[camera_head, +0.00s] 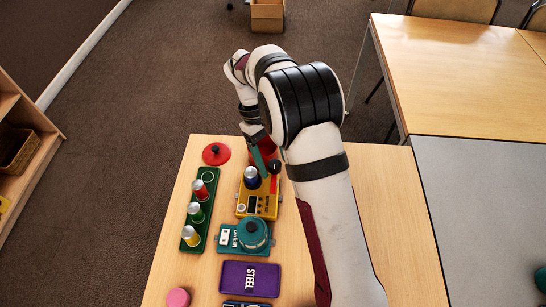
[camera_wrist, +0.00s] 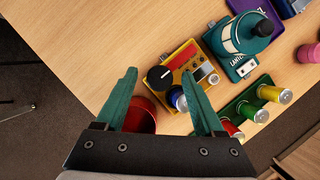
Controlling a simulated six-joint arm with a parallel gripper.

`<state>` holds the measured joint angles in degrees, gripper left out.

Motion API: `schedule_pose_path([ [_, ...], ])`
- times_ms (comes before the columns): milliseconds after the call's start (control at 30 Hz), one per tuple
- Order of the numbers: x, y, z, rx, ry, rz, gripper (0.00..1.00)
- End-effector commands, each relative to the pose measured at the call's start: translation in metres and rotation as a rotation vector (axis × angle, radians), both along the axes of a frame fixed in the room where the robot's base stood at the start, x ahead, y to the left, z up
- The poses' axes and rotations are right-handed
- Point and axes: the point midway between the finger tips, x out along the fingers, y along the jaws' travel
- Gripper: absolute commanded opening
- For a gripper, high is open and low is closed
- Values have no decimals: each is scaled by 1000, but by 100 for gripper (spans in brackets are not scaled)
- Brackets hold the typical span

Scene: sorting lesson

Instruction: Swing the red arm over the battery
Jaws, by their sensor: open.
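The yellow tester (camera_head: 243,208) stands on the table, with a blue battery (camera_head: 252,178) upright on it; the battery also shows in the wrist view (camera_wrist: 178,99). A round black knob (camera_head: 275,167) sits at the tester's right edge. The red arm (camera_head: 274,184) appears as a narrow red strip running from the knob along that edge, beside the battery and not over it. My gripper (camera_wrist: 158,76) has green fingers, open and empty. In the wrist view the knob (camera_wrist: 158,78) shows between the fingertips; how high they are above it is unclear.
A red container (camera_wrist: 141,114) is partly behind my left finger in the wrist view. A green rack (camera_head: 205,222) holds red, green and yellow batteries. The table's right side is bare.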

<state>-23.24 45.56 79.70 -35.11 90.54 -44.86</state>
Motion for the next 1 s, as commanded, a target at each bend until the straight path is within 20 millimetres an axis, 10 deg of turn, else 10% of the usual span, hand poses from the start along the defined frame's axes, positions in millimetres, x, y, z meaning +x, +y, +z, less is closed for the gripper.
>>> schedule_pose_path([
  [400, 0, 0, 0, 0, 0, 1, 0],
  [1000, 1, -1, 0, 0, 0, -178, 0],
])
